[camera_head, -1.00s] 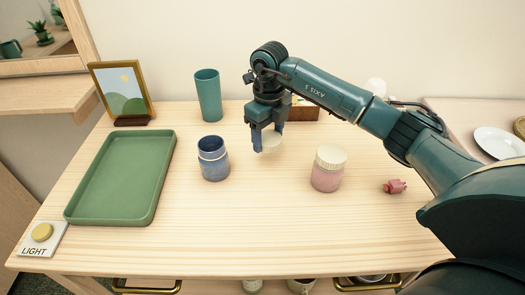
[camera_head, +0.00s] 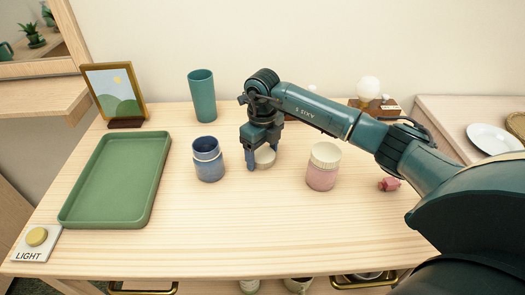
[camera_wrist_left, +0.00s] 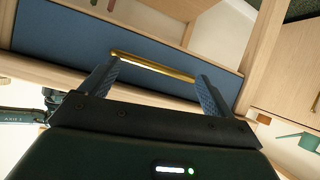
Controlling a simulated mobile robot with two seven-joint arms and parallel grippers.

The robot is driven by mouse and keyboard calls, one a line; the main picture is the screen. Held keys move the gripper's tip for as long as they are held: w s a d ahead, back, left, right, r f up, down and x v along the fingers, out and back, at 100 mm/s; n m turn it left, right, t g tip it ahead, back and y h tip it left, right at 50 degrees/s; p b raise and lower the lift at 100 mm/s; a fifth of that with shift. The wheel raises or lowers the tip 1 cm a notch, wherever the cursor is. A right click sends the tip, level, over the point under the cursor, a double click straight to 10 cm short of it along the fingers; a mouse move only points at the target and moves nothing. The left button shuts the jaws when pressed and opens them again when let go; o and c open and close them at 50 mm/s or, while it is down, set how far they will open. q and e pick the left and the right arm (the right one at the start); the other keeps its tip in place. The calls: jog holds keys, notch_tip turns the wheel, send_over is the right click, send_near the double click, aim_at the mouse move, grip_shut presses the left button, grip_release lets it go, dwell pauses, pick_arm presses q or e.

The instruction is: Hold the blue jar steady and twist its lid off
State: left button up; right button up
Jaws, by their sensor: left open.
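The blue jar (camera_head: 208,167) stands upright on the table, left of centre, with a pale band around its neck and its dark mouth uncovered. My left gripper (camera_wrist_left: 160,78) is open and empty in the left wrist view, facing a blue drawer front with a gold handle (camera_wrist_left: 150,66). It is not in the head view.
A pink jar (camera_head: 322,172) with a cream lid stands right of my right gripper, near a small pink object (camera_head: 389,184). A green tray (camera_head: 72,217), light switch (camera_head: 37,238), picture frame (camera_head: 139,84) and teal cup (camera_head: 202,98) stand left and behind. The front table middle is clear.

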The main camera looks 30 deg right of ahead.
aim_at(263, 155)
jog(key=shift+o, duration=0.9)
jog(key=shift+r, duration=0.25)
notch_tip(263, 155, up, 12)
jog(key=shift+f, duration=0.15)
